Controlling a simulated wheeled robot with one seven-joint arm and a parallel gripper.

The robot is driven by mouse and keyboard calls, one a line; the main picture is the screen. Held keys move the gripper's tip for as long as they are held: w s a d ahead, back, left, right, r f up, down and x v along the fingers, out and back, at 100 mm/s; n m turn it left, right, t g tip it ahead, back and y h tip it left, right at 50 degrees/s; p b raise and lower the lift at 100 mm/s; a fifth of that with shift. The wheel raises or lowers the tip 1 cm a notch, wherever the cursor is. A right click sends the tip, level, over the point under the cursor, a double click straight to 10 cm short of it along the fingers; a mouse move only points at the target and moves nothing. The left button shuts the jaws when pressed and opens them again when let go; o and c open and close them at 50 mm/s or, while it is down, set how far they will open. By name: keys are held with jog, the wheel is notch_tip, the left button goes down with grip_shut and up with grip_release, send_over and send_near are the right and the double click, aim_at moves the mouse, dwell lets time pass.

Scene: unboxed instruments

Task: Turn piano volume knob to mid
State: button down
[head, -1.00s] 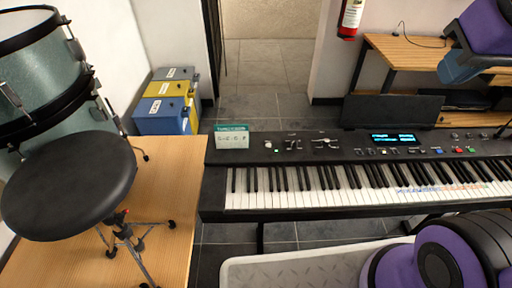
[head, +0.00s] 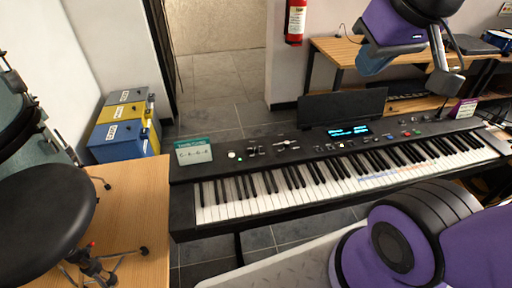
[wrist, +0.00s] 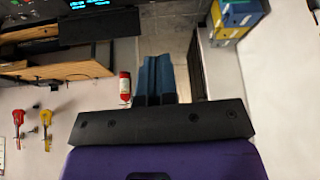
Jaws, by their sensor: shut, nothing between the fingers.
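The black digital piano (head: 185,215) stands across the middle of the head view, with a lit blue display (head: 347,130). My gripper (head: 372,66) is at the upper right, raised beyond the display and apart from the panel. In the wrist view its blue fingers (wrist: 155,80) are together and empty. Part of the panel (wrist: 40,13) shows upside down there.
A drum stool (head: 40,215) is on the wooden platform (head: 140,200), with labelled boxes (head: 120,140) behind. A fire extinguisher (head: 296,20) and wooden desk (head: 330,48) are beyond the piano. Floor behind the piano's left is clear.

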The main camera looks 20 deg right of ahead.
jog(key=c, duration=1.2)
grip_release()
jog(key=shift+w, duration=0.25)
jog(key=shift+o, duration=1.3)
jog(key=w+f+n+g+h, duration=0.2)
jog(key=w+f+n, duration=0.1)
jog(key=w+n, duration=0.4)
jog(key=shift+w+f+h, duration=0.15)
jog(key=shift+w+h, duration=0.15)
jog(key=shift+w, duration=0.25)
jog(key=n+g+y, duration=0.3)
jog(key=n, duration=2.5)
send_over(256, 147)
notch_tip(256, 147, down, 30)
notch_tip(256, 147, down, 10)
jog(key=c, duration=0.9)
